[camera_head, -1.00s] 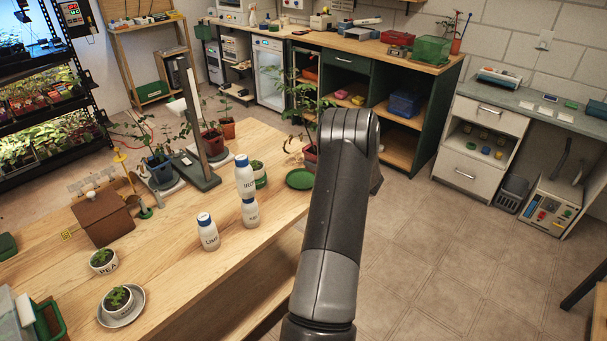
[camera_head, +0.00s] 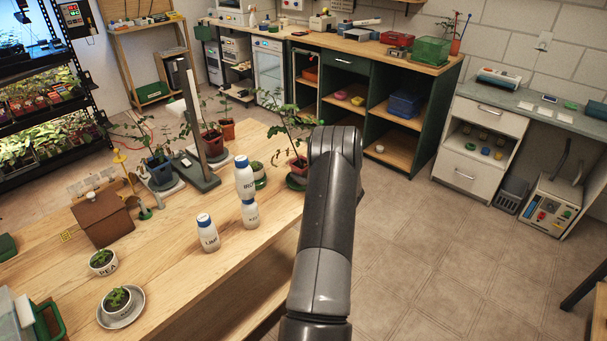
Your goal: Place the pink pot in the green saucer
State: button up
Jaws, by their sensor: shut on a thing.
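A pinkish-red pot (camera_head: 299,166) with a tall leafy plant is at the right end of the wooden table, just left of my arm's bend. The green saucer (camera_head: 294,184) shows directly below it, with its left and front rim visible. The pot looks upright and lined up over the saucer; I cannot tell whether its base touches it. My arm covers the right side of both. My gripper is hidden behind my arm, so its fingers and their grip do not show.
White bottles (camera_head: 208,234) stand on the table left of my arm. A small green-banded pot (camera_head: 258,173) is close left of the saucer. A grey post (camera_head: 194,115) on a base and more potted plants (camera_head: 157,168) stand behind. The table's front middle is clear.

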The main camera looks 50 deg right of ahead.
jog(key=o, duration=1.2)
jog(key=shift+f, duration=0.1)
jog(key=shift+c, duration=0.2)
